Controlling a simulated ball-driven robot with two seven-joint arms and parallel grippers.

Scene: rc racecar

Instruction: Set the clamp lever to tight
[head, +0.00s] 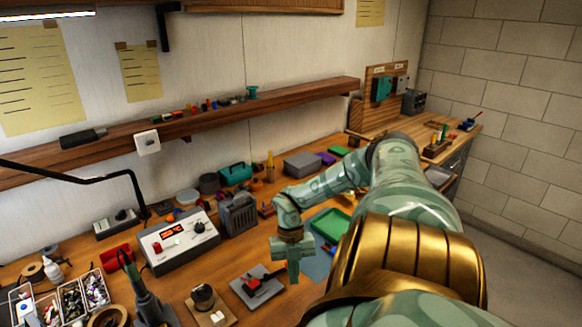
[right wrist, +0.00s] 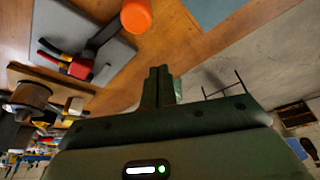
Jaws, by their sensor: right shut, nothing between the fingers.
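The clamp is a grey plate (head: 243,293) with a red and black clamp lever (head: 262,284) on it, at the lower middle of the head view. In the right wrist view the grey plate (right wrist: 112,60) shows at the upper left. There the clamp has a red and yellow body (right wrist: 78,67) and a dark lever arm (right wrist: 103,35) ending in an orange grip (right wrist: 136,16). My right gripper (head: 294,280) is shut and empty, just right of the clamp. Its fingers (right wrist: 158,75) show apart from the lever in the wrist view. My left gripper is not in view.
A dark round piece on a wooden base (head: 204,300) stands left of the clamp. A soldering station (head: 180,242) and a grey heater-like box (head: 239,214) stand behind. A green tray (head: 330,224) on a blue mat lies right of my gripper, partly behind my arm.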

